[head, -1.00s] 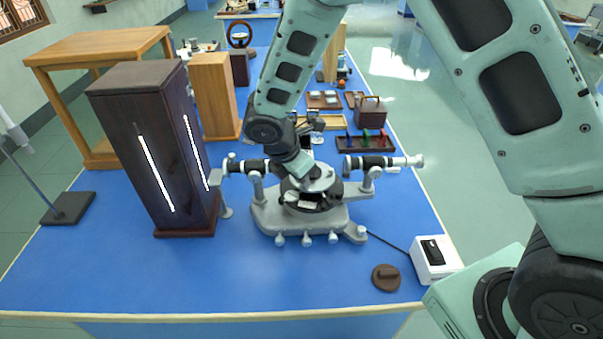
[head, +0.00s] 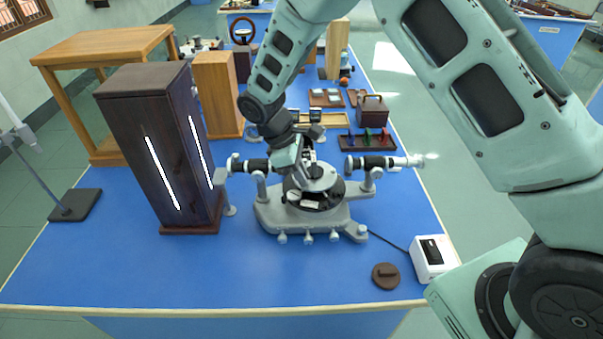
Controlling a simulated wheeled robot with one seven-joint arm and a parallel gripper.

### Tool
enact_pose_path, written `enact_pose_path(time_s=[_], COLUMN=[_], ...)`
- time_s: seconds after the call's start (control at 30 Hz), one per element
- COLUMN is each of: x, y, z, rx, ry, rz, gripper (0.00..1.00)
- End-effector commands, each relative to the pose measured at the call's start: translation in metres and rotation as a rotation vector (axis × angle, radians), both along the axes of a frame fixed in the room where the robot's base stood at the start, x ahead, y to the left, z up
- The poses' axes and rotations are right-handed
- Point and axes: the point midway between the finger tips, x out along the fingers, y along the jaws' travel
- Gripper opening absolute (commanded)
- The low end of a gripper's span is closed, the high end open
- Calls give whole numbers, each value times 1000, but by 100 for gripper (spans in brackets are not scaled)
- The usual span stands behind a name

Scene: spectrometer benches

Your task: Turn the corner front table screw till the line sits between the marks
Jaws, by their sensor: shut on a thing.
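The grey spectrometer (head: 330,218) stands on the blue bench with its round prism table (head: 318,178) at the centre. A dark tube (head: 256,165) points left and another (head: 372,162) points right. My gripper (head: 306,164) reaches down at the back left edge of the prism table and is shut on a small part there, seemingly a table screw. The screw itself is hidden by my gripper. The line and the marks cannot be made out at this size.
A tall dark lamp box (head: 160,150) with bright slits stands close on the left. A white box (head: 433,258) with a cable and a brown disc (head: 385,276) lie front right. A rack with coloured pieces (head: 367,141) stands behind. The front left bench is clear.

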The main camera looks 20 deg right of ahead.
Motion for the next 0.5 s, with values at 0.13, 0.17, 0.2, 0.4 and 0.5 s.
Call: enact_pose_path(time_s=[0.13,0.17,0.2,0.4,0.5], x=[1,1,1,1,1], y=[0,0,0,0,0], z=[0,0,0,0,0], rx=[1,1,1,1,1], ry=[0,0,0,-1,-1], rz=[-56,-65,-76,-100,-103], gripper=[0,0,0,0,0])
